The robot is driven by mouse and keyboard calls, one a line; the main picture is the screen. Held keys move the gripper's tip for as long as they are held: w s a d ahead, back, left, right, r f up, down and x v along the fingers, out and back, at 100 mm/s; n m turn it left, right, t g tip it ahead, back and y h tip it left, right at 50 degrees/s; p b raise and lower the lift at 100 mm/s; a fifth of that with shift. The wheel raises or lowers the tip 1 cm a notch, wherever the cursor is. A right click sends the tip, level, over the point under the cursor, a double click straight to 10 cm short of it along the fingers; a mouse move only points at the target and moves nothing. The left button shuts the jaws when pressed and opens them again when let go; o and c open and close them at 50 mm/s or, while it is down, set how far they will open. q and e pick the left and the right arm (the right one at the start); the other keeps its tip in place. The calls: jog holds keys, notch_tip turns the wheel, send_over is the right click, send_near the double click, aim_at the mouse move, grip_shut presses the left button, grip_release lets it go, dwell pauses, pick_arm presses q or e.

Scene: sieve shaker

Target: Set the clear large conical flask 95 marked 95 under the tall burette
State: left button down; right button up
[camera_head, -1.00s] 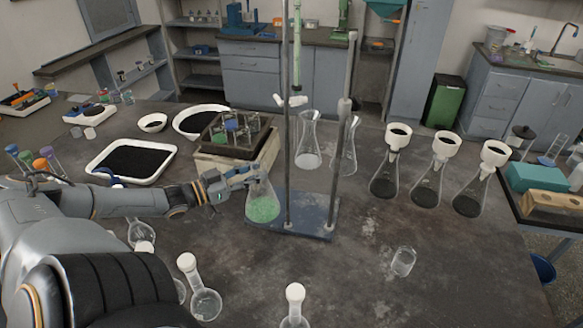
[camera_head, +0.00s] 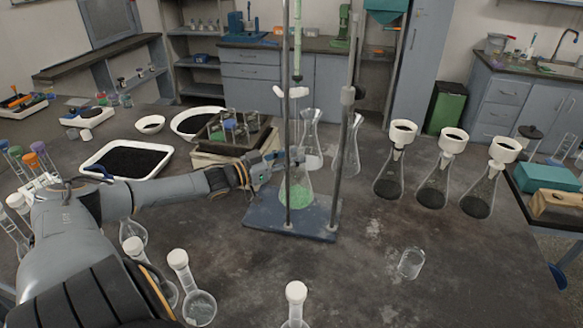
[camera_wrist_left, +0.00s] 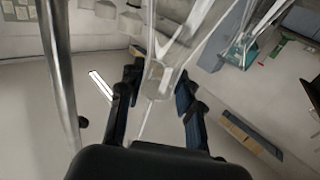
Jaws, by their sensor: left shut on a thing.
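A clear conical flask (camera_head: 298,190) with green contents stands upright over the blue base plate (camera_head: 268,221) of the burette stand, partly behind the front rod. No number on it can be read. I cannot tell whether its bottom touches the plate. My left gripper (camera_head: 278,162) comes in from the left and is shut on the flask's neck. In the left wrist view the glass neck (camera_wrist_left: 160,80) lies between the two fingers (camera_wrist_left: 157,98). The tall burette (camera_head: 298,38), with green liquid, hangs in a white clamp (camera_head: 292,92) above the flask in the picture. My right gripper is not in view.
Two empty conical flasks (camera_head: 312,140) (camera_head: 348,155) stand behind the stand. Several flasks with white funnels (camera_head: 402,135) stand to the right. A small glass beaker (camera_head: 411,263) and round flasks (camera_head: 199,305) are in front. A boxy device (camera_head: 215,158) is left of the stand.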

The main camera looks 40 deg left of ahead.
pick_arm(q)
jog(key=shift+f, duration=1.5)
jog(key=c, duration=0.9)
grip_release()
jog(key=shift+f, duration=0.1)
jog(key=shift+s+a, duration=0.1)
jog(key=shift+s, duration=0.45)
jog(key=shift+p+v, duration=2.05)
jog(key=shift+v, duration=3.45)
